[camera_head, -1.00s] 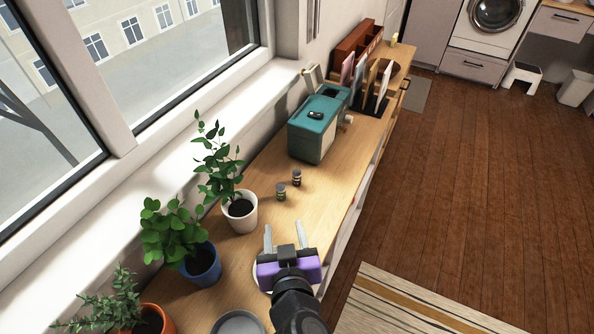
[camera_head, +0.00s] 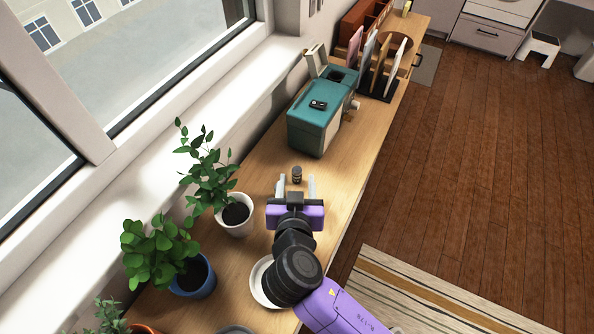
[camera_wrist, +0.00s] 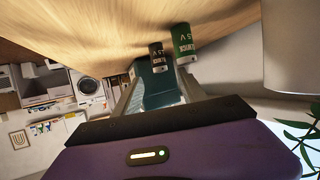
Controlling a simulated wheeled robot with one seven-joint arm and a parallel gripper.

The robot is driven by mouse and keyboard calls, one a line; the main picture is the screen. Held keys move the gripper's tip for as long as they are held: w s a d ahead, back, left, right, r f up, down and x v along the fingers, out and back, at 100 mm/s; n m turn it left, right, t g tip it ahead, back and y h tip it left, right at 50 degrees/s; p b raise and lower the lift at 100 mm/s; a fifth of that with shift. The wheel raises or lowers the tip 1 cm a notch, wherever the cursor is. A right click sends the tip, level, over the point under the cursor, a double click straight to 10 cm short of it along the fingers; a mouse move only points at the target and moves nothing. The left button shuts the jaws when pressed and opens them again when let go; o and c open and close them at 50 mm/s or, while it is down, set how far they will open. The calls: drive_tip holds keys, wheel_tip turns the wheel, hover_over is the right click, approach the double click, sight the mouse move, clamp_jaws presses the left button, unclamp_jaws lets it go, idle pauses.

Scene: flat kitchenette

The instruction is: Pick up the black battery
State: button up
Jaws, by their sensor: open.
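The black battery (camera_head: 297,174) stands upright on the wooden counter, just beyond the fingers in the head view. It also shows in the wrist view (camera_wrist: 157,58), upside down and lined up between the fingertips. A larger-looking green battery (camera_wrist: 186,44) stands beside it, nearer the camera and close to one finger. The green battery is mostly hidden behind my gripper in the head view. My gripper (camera_head: 296,185) is open and empty, its fingers pointing along the counter toward the black battery. The fingers also show in the wrist view (camera_wrist: 160,82).
A teal box (camera_head: 316,120) with a small dark item on top stands beyond the batteries. Potted plants (camera_head: 236,214) line the window side at left. A white plate (camera_head: 262,290) lies below my arm. The counter's right edge drops to the floor.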

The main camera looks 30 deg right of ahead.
sight(297, 170)
drive_tip(key=p+x, duration=0.1)
drive_tip(key=x, duration=0.3)
drive_tip(key=shift+w, duration=0.2)
clamp_jaws()
